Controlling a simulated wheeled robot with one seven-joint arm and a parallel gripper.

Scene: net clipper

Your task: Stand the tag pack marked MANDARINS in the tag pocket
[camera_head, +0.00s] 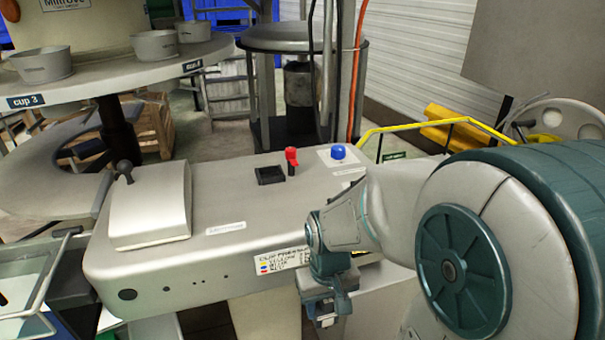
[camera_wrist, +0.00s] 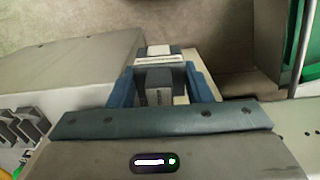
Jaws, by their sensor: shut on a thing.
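My gripper (camera_head: 326,308) is in front of the pale machine housing, low and right of its printed front label. In the wrist view its two blue fingers (camera_wrist: 162,85) are closed on a small dark grey and white pack (camera_wrist: 158,76). Small lettering shows on the pack, but I cannot read it, so I cannot tell if it says MANDARINS. I cannot identify the tag pocket with certainty in either view.
The machine housing (camera_head: 230,215) carries a red lever (camera_head: 291,158) and a blue button (camera_head: 338,152). A yellow rail (camera_head: 430,125) runs behind my arm. A round table with metal cups (camera_head: 155,46) stands at upper left. Several dark upright pieces (camera_wrist: 20,128) show at left in the wrist view.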

